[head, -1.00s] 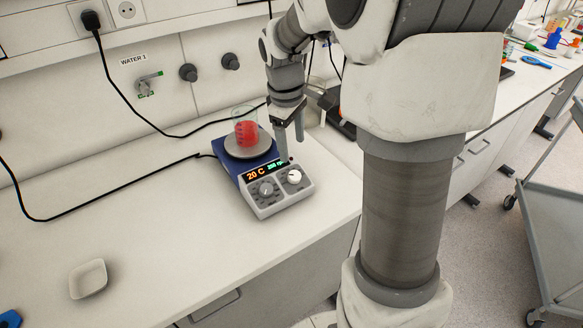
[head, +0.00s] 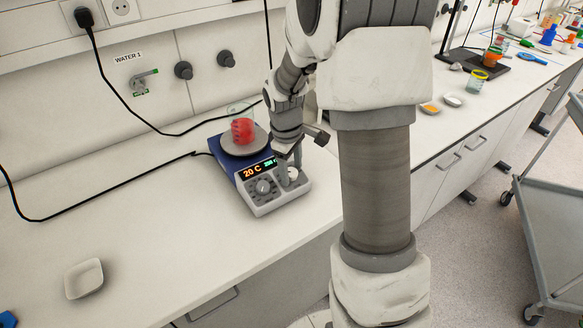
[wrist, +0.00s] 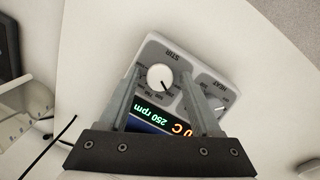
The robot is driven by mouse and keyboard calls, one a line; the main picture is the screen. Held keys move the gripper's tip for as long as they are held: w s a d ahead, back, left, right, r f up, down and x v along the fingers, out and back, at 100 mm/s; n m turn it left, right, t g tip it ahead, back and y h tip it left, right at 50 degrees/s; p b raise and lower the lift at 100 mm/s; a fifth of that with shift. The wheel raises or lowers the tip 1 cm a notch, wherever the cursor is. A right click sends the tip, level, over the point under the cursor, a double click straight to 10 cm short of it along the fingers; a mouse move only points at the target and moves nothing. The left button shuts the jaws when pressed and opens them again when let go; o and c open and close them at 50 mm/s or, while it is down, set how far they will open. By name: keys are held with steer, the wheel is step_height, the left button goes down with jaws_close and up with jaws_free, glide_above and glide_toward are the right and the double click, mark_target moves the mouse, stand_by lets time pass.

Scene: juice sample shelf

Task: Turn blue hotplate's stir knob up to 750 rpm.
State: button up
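The blue hotplate (head: 222,160) stands on the bench with a grey front panel. Its display (head: 258,169) shows 20 C in orange; in the wrist view the green display (wrist: 155,115) reads 250 rpm. The white stir knob (wrist: 160,78), under the label STIR, lies between my fingertips in that view; it also shows in the head view (head: 293,174). The heat knob (wrist: 217,106) is to its right, partly behind a finger. My gripper (head: 288,168) is open and points down over the stir knob. I cannot tell whether the fingers touch it.
A glass beaker of red liquid (head: 242,131) stands on the hotplate's top. A white dish (head: 84,279) lies at the front left. Black cables run along the wall behind. The bench left of the hotplate is mostly clear.

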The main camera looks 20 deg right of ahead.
jaws_close()
steer(key=shift+m, duration=0.3)
steer(key=m+y, duration=0.1)
steer(key=m, duration=0.4)
steer(key=shift+d+g+p, duration=0.1)
steer(key=shift+g+p, duration=0.25)
steer(key=shift+g, duration=0.05)
steer(key=m+y, duration=0.2)
steer(key=m, duration=0.3)
steer(key=shift+d+m, duration=0.1)
steer(key=shift+m, duration=0.2)
steer(key=shift+o, duration=1.1)
jaws_free()
steer(key=shift+r, duration=0.1)
